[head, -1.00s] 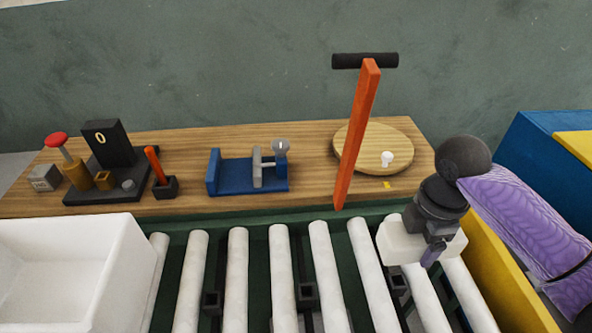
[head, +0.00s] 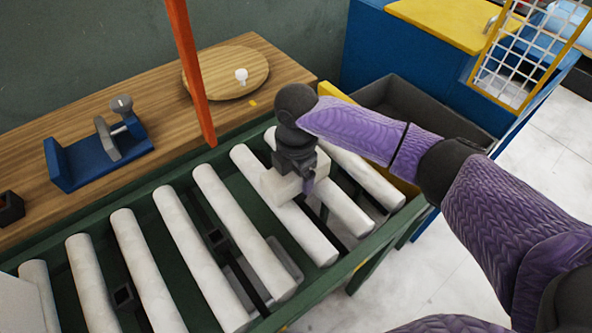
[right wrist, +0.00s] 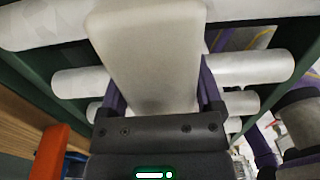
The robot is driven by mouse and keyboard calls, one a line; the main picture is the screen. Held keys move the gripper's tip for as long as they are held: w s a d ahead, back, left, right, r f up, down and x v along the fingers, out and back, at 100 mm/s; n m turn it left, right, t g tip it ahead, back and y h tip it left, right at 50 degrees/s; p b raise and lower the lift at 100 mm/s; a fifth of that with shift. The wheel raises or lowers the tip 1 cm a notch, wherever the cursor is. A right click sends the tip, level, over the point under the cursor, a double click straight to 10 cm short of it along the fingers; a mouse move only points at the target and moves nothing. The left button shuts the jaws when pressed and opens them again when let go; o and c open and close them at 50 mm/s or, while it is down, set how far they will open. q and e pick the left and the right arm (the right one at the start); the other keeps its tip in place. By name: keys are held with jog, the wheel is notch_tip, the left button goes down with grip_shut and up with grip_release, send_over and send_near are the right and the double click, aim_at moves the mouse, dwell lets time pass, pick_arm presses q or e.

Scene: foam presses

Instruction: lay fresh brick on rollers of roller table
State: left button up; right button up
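The fresh brick (head: 278,188) is a pale white block at the right part of the roller table (head: 345,272). My right gripper (head: 305,178) points down at it, with a finger on each side. In the right wrist view the brick (right wrist: 145,55) fills the space between the two purple fingers (right wrist: 160,88), and the gripper looks shut on it. The brick lies over the white rollers (head: 240,235); I cannot tell whether it touches them. My left gripper is out of view.
Behind the rollers is a wooden bench with a blue fixture (head: 100,150), a round board (head: 225,75) and an orange lever (head: 190,75). A dark grey bin (head: 420,115) stands beyond the right end. The rollers left of the brick are bare.

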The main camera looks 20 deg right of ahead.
jog(key=shift+o, duration=0.7)
notch_tip(320, 180, up, 12)
jog(key=p, duration=0.4)
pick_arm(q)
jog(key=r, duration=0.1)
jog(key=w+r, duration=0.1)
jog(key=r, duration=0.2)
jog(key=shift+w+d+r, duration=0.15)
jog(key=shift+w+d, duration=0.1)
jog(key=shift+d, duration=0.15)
pick_arm(e)
jog(key=shift+r, duration=0.2)
